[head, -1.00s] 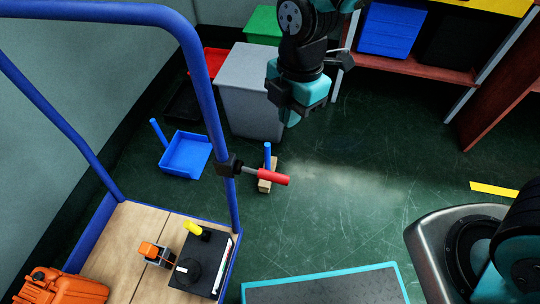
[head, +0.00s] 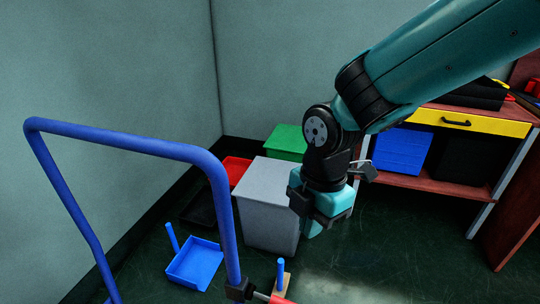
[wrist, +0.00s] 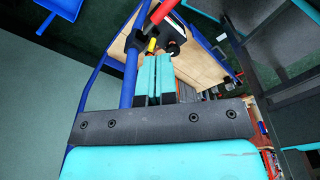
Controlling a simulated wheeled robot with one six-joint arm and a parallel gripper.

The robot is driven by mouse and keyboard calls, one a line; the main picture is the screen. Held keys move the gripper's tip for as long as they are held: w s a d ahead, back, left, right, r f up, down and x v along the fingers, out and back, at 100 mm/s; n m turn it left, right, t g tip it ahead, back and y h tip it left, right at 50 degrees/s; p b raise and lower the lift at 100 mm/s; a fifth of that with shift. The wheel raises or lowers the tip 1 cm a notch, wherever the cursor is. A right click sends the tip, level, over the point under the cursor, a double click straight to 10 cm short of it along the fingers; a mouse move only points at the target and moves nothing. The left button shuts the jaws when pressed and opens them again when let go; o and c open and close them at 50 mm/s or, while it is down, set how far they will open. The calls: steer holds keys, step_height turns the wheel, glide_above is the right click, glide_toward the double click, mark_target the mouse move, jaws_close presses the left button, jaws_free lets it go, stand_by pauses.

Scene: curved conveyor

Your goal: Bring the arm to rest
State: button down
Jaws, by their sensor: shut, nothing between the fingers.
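My arm (head: 440,60) is teal and black and reaches in from the upper right of the head view. It bends downward at a black joint. My gripper (head: 312,230) hangs at its end, in front of the right edge of a grey bin, and holds nothing. In the wrist view the two teal fingers of my gripper (wrist: 153,75) lie side by side, shut. Beyond them is the wooden deck of a trolley (wrist: 203,65).
A blue trolley rail (head: 130,145) with a red-tipped handle (head: 280,299) stands at the left. Behind are the grey bin (head: 265,210), a green bin (head: 287,140) and a blue dustpan (head: 195,265). A workbench with a yellow drawer (head: 470,120) stands at the right.

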steer(key=s+d+r+m+y, duration=0.25)
steer(key=s+r+m, duration=0.25)
steer(key=s+m, duration=0.3)
steer(key=s+d+r+m+y, duration=0.1)
steer(key=s+d+r+m, duration=0.35)
steer(key=m, duration=0.55)
step_height(320, 180, up, 23)
steer(key=p, duration=2.3)
steer(key=shift+a+r+t, duration=0.2)
steer(key=shift+a+t, duration=0.1)
steer(key=shift+s+f, duration=0.1)
